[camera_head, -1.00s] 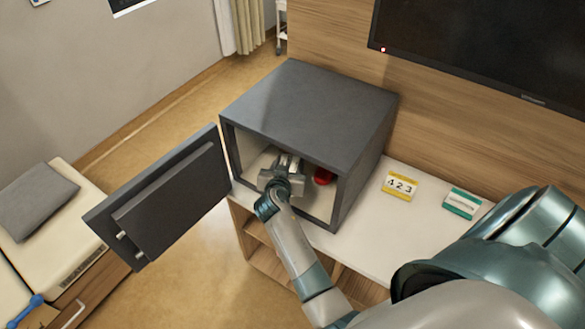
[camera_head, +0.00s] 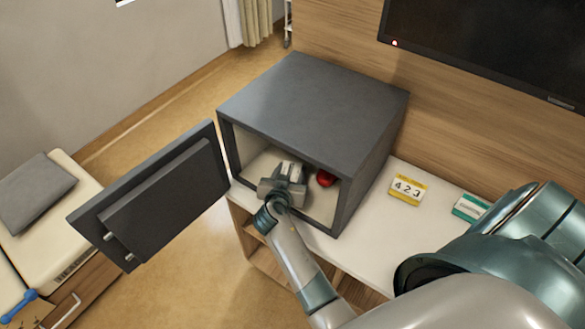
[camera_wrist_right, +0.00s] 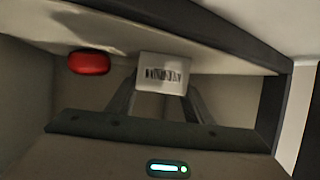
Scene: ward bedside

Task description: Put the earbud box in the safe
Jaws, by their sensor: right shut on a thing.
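The grey safe (camera_head: 310,95) stands on the white-topped cabinet with its door (camera_head: 160,195) swung wide open to the left. My right gripper (camera_head: 290,172) is inside the safe opening, shut on the small white earbud box (camera_head: 291,167). In the right wrist view the earbud box (camera_wrist_right: 163,73) shows a barcode and sits between the fingertips of my right gripper (camera_wrist_right: 162,85). Whether the box touches the safe floor is hard to tell. My left gripper is not in view.
A red object (camera_head: 326,178) lies inside the safe, right of my gripper; it also shows in the wrist view (camera_wrist_right: 89,63). A yellow-framed number card (camera_head: 407,189) and a green-and-white box (camera_head: 470,207) are on the cabinet top (camera_head: 375,220). A screen (camera_head: 490,50) hangs behind.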

